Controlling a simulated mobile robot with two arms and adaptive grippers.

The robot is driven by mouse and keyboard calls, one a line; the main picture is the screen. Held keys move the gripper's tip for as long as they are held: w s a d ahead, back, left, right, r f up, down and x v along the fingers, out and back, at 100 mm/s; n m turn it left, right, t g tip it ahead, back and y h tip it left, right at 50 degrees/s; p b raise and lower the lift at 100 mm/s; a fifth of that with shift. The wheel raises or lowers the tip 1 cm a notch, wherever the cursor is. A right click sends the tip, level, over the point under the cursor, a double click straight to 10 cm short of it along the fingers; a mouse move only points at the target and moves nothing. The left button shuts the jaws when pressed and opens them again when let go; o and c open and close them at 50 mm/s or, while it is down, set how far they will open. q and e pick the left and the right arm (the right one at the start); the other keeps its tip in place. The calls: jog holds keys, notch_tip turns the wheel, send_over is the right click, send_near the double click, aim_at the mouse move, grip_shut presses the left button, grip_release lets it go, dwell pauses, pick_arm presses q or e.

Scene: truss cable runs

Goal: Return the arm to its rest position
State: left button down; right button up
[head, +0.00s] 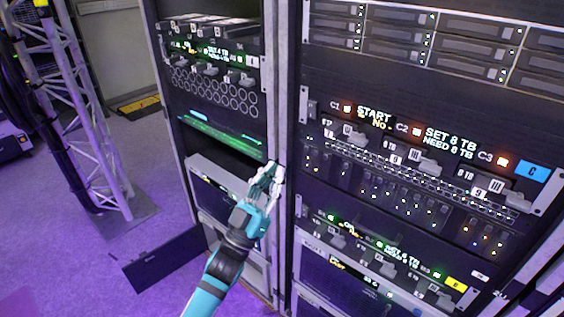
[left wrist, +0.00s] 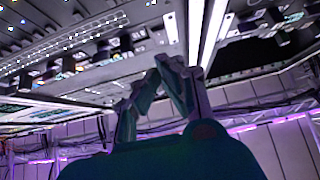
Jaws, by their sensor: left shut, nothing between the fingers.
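My left gripper (head: 268,181) is shut and empty in the head view. It is in front of the upright posts between two equipment racks, at the end of my teal arm that comes up from the bottom. I cannot tell whether it touches the post. In the left wrist view the fingers (left wrist: 152,80) come together at their tips with nothing between them. My right gripper is in neither view.
The right rack (head: 400,110) fills the right side with lit panels, displays and levers. The left rack (head: 215,140) has an open dark slot beside my gripper. A truss (head: 90,110) stands at left.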

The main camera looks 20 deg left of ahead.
pick_arm(q)
jog(key=shift+s+f, duration=0.2)
jog(key=shift+f, duration=0.15)
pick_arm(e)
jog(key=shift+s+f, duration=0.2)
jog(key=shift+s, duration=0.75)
